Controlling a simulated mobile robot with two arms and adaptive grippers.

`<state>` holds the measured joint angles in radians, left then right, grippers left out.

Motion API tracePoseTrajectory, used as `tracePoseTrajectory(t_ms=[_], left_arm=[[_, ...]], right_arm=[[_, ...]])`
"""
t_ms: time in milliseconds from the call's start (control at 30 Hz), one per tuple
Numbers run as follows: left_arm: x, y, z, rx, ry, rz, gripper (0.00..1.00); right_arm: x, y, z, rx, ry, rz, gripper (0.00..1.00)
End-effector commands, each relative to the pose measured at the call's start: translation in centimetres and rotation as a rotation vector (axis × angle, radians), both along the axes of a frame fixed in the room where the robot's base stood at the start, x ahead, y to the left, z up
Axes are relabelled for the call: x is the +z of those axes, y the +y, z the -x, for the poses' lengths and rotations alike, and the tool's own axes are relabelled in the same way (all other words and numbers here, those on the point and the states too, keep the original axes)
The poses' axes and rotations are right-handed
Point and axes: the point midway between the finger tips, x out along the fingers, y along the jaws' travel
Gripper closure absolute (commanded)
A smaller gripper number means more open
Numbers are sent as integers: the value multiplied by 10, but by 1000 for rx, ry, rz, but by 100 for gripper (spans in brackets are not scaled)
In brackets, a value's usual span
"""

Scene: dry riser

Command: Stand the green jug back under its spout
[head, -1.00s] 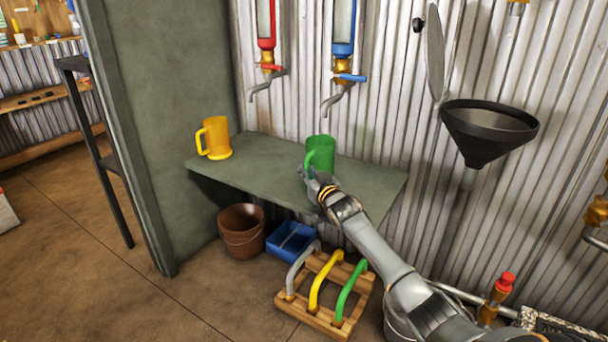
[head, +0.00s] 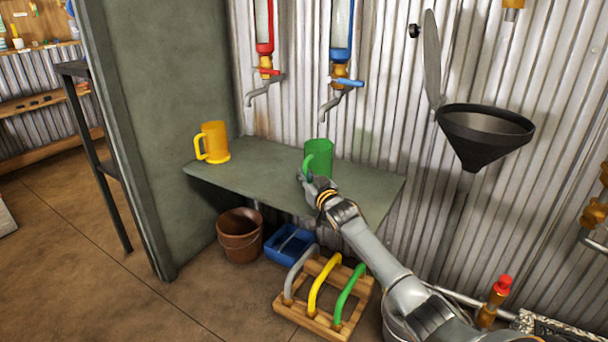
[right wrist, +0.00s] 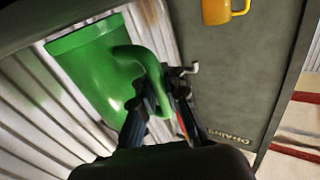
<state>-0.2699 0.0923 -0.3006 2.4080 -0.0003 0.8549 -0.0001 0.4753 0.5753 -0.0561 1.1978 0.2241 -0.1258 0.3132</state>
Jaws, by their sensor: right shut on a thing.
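The green jug (head: 319,157) stands upright at the right part of the grey-green shelf (head: 262,174), below the blue-handled spout (head: 334,101); I cannot tell whether it is exactly under it. My right gripper (head: 312,182) is at the jug's handle side. In the right wrist view the right gripper (right wrist: 163,92) is shut on the handle of the green jug (right wrist: 92,68). Whether the jug's base touches the shelf is hard to tell, as the hand hides part of it. My left gripper is not in view.
A yellow jug (head: 213,142) stands at the shelf's left end. A red-handled spout (head: 262,89) hangs left of the blue one. A black funnel (head: 484,135) is at right. Below are a brown bucket (head: 240,238), a blue tray (head: 290,245) and a wooden rack (head: 318,300) with coloured handles.

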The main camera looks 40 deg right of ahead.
Motion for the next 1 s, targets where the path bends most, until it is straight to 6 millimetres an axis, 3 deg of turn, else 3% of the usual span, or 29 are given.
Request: tracePoseTrajectory(t_ms=[133,200,300,667,1000], left_arm=[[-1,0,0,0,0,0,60],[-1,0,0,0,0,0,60],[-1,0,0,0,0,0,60],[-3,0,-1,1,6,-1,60],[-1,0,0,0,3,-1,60]], right_arm=[[-4,-6,2,-10,11,12,100],[-5,-6,2,-10,12,12,79],[-6,-6,2,-10,13,13,61],[-9,-5,5,-9,19,12,61],[-4,7,41,-2,9,7,61]])
